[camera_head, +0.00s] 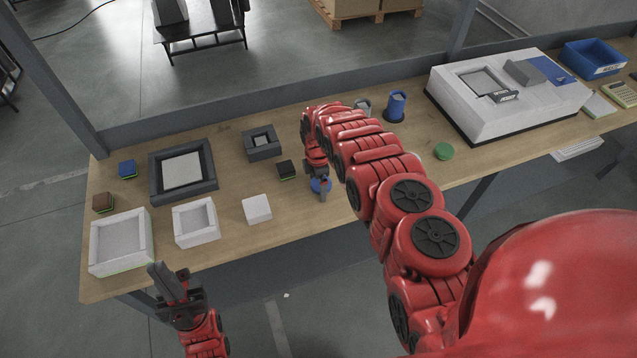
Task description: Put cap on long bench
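The long wooden bench (345,210) runs across the view. A blue round piece (316,187), which looks like a cap, is at my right gripper (322,192). The gripper points down over the bench's front part and partly hides it. I cannot tell whether the fingers hold the piece or whether it touches the bench. A green round piece (443,151), also cap-like, lies on the bench to the right of my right arm. My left gripper (166,276) is in front of the bench's front left edge, apart from these pieces. Its finger opening is unclear.
White trays (93,246) (178,230), a white block (257,209), dark trays (214,166) (276,150) and small blocks stand on the left. A blue cylinder (397,104), a large white machine (470,125) and a blue bin (594,72) stand right. A grey rail edges the back.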

